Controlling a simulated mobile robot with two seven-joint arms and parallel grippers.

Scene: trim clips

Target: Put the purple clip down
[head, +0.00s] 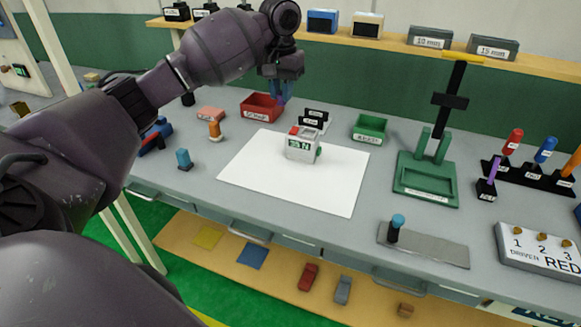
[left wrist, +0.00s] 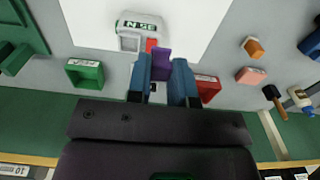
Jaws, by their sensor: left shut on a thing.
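The purple clip (left wrist: 161,62) is between the blue fingers of my left gripper (left wrist: 161,82) in the left wrist view. My left gripper (head: 281,92) is shut on it and hangs above the back of the table, between the red bin and the small black labelled stands. In the head view the clip cannot be made out. A grey-white gauge (head: 301,147) reading "35 N" stands on a white sheet (head: 265,182); it also shows in the left wrist view (left wrist: 138,28). My right gripper is not in view.
A red bin (head: 248,110) stands behind the sheet at left, a green bin (head: 370,138) at right. Black labelled stands (head: 316,115) are behind the gauge. A green press (head: 427,198) stands right. The sheet's front is bare.

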